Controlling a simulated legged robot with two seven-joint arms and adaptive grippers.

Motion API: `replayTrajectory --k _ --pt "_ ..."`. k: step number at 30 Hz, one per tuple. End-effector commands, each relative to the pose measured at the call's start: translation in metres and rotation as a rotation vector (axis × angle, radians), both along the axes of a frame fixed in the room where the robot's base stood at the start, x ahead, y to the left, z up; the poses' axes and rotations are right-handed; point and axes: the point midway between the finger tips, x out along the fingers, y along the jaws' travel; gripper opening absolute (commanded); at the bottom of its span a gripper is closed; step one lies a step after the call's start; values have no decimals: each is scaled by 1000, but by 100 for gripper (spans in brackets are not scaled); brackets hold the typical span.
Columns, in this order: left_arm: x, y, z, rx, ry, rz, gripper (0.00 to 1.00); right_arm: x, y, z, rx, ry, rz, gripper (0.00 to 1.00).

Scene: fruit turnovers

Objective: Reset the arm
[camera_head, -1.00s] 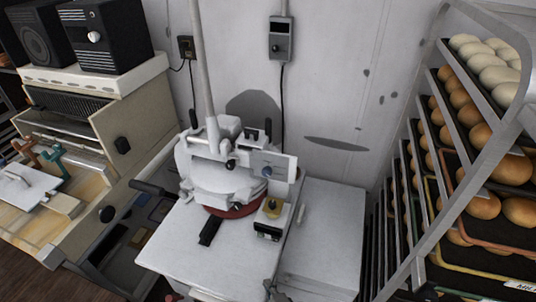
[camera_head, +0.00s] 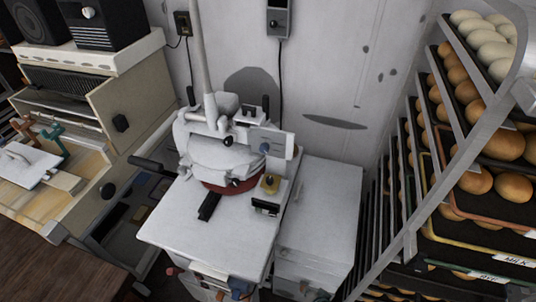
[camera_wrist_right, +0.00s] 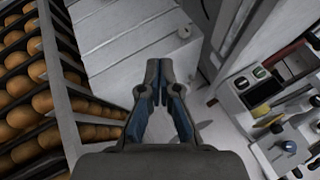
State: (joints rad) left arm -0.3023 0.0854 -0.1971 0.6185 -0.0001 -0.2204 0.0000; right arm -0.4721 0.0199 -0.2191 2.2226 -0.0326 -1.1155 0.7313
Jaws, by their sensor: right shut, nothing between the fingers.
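My right gripper (camera_wrist_right: 158,82) shows clearly in the right wrist view. Its dark fingers with blue inner sides are shut tip to tip, with nothing between them. Behind the fingers are a pale cabinet top and the side of the white machine. In the head view I cannot clearly make out the right gripper near the bottom edge. My left gripper does not show in any view now.
A white machine (camera_head: 210,243) with a lever stands in the middle. Its control panel (camera_wrist_right: 240,85) is right of my fingers. A low white cabinet (camera_head: 320,215) stands beside it. A bread rack (camera_head: 410,245) stands right, a wooden bench (camera_head: 75,195) left.

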Motion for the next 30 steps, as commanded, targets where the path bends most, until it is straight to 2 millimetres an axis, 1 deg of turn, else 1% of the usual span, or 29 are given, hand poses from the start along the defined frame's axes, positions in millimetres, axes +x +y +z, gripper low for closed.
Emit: replayTrajectory --k 1,3,6,10,15,16,18,23,26,29,30 --pt "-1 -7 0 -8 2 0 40 -10 -8 2 -61 22 58 0" --pt "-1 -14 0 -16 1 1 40 -24 -20 5 -146 55 149 0" --pt "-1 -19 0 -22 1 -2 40 -43 -34 10 -249 103 273 0" --pt "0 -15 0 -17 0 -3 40 -66 -51 18 -357 160 427 0" --pt "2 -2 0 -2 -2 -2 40 -94 -74 29 -465 229 621 0" --pt "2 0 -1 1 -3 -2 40 -95 -76 23 -471 238 639 0" --pt "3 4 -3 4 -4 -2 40 -89 -74 -1 -463 245 635 0" --pt "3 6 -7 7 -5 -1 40 -82 -75 -49 -455 258 640 0" --pt "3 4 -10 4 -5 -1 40 -80 -74 -82 -451 270 644 0" --pt "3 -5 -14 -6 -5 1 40 -81 -71 -120 -450 284 649 0" --pt "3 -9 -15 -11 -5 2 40 -82 -70 -138 -449 291 651 0"
